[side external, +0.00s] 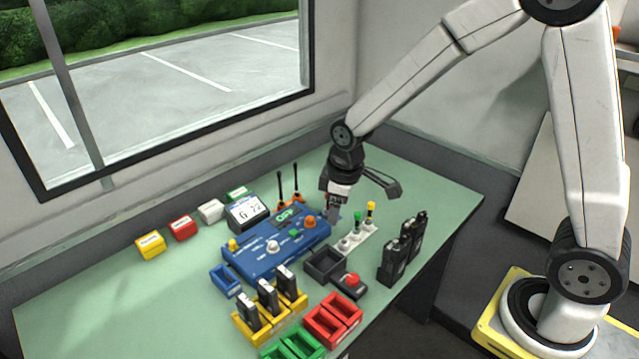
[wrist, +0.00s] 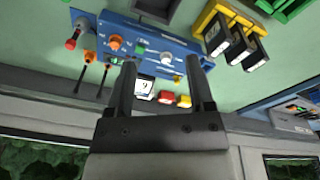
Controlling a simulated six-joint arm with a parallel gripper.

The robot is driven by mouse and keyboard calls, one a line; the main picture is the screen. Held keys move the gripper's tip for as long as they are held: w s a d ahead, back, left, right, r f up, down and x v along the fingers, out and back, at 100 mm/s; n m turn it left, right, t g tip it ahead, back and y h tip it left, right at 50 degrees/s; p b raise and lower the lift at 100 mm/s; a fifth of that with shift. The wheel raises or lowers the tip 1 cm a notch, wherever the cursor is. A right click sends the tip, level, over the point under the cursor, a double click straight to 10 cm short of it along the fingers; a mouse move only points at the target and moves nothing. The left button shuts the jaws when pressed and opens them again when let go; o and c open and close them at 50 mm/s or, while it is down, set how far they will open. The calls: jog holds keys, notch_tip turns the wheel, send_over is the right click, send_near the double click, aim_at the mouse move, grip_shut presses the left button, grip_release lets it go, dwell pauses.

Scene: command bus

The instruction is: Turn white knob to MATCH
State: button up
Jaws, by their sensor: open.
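The blue panel (side external: 262,262) lies on the green table. Its white knob (side external: 273,247) stands near the middle, with small labels around it too small to read. An orange knob (side external: 310,222), a green button (side external: 294,234) and a yellow knob (side external: 232,245) are on the same panel. My gripper (side external: 334,212) is beside the panel's right end, apart from the white knob. In the wrist view my gripper (wrist: 161,62) has its two fingers spread with nothing held, and the white knob (wrist: 166,58) appears between the fingertips, farther off.
Black radios (side external: 393,262), a grey tray (side external: 324,263) and a red-button box (side external: 350,283) are to the right. Yellow (side external: 270,318) and red (side external: 333,320) holders stand in front. Coloured boxes (side external: 182,228) line the window side.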

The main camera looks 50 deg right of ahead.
jog(key=w+a+f+n, duration=0.3)
jog(key=w+n, duration=0.1)
jog(key=w, duration=0.4)
jog(key=n+g, duration=0.2)
jog(key=n, duration=0.3)
send_near(272, 244)
jog(key=shift+s+d+f, duration=0.15)
jog(key=shift+s+d, duration=0.15)
jog(key=shift+s, duration=0.15)
jog(key=shift+w+a+f+n, duration=0.3)
jog(key=shift+w+f+n, duration=0.15)
jog(key=shift+n, duration=0.15)
jog(key=shift+f, duration=0.1)
jog(key=shift+s+f, duration=0.1)
jog(key=shift+f, duration=3.65)
grip_shut()
